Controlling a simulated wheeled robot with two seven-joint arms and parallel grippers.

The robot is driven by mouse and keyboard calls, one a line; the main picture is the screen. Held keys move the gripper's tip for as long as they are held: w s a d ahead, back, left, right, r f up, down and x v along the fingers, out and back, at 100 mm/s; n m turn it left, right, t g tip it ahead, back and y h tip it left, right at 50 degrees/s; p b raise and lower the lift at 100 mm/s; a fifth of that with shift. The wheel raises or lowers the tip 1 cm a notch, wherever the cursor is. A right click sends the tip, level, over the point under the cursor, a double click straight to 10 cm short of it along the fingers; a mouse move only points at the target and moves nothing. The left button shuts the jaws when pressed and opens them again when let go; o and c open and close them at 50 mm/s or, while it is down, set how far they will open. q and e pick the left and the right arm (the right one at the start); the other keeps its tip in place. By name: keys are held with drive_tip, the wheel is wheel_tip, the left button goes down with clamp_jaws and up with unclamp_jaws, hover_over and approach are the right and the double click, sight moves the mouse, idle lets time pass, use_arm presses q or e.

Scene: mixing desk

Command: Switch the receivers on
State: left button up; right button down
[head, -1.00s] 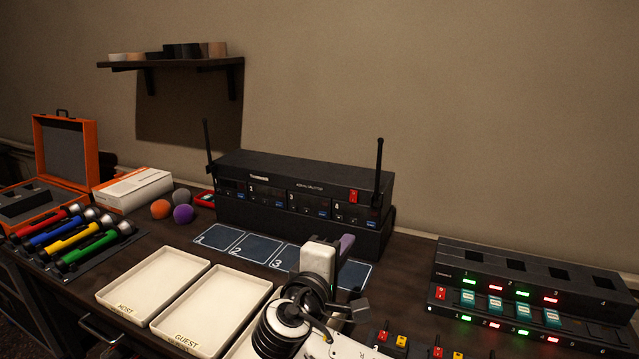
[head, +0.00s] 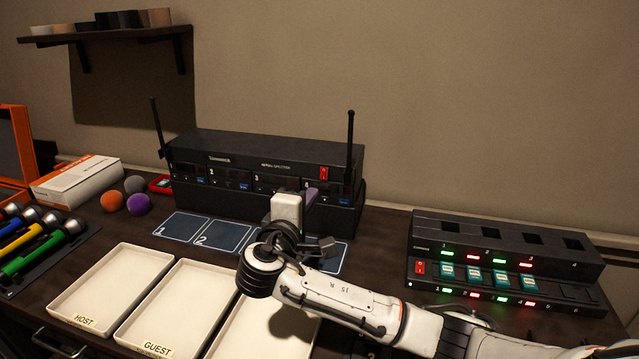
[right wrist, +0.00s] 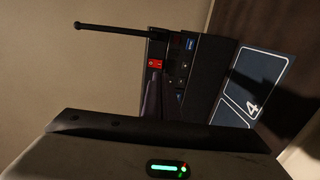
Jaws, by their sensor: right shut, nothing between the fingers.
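The black receiver rack (head: 262,148), labelled as an antenna splitter, stands at the back of the desk with an antenna at each end. Its front has several numbered receivers with dark displays and small blue labels. A red rocker switch (head: 324,173) sits at its upper right; it also shows in the right wrist view (right wrist: 155,64). My right gripper (head: 311,195) is shut and empty just in front of the rack's right part, below the switch. Its fingertips look apart from the switch; the exact gap is hard to judge. The gripper hides part of the rightmost receivers. My left gripper is out of view.
A charger (head: 505,250) with a red switch and green and red lights stands at right. Numbered blue mats (head: 222,236) lie before the rack. White trays (head: 112,287) fill the front. Foam balls (head: 139,204) and a white box (head: 78,181) are at left.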

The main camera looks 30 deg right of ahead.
sight(323, 178)
drive_tip(key=x, duration=0.7)
drive_tip(key=shift+w+d, duration=0.1)
drive_tip(key=shift+w, duration=0.1)
drive_tip(key=shift+w+d+f, duration=0.1)
drive_tip(key=shift+w+d, duration=0.2)
